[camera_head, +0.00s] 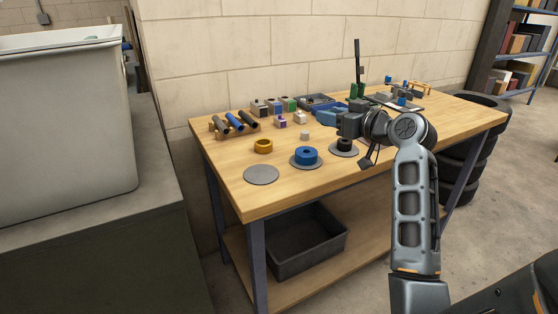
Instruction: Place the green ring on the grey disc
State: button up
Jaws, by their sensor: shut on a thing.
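A flat, bare grey disc (261,175) lies near the front left of the wooden table. A second grey disc (294,163) bears a blue ring (306,155), and a third grey disc (344,153) bears a black ring (345,144). My gripper (342,124) is above the table, up and right of the bare disc. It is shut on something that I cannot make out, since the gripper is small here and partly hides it. I cannot pick out a green ring for certain.
An orange ring (263,146) lies on the table (228,174) behind the bare disc. Tubes on a rack (234,124), small blocks (281,123) and green upright pieces (357,90) stand farther back. A grey bin (65,125) stands at the left.

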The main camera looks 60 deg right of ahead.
jog(key=w+a+f+n+y, duration=0.1)
jog(key=w+a, duration=0.2)
jog(key=a, duration=0.2)
send_over(265, 176)
jog(key=shift+t, duration=0.3)
notch_tip(265, 176, down, 7)
jog(key=shift+f, duration=2.05)
jog(key=shift+f, duration=0.2)
jog(key=o, duration=1.1)
jog(key=shift+r, duration=0.1)
jog(key=shift+c, duration=0.2)
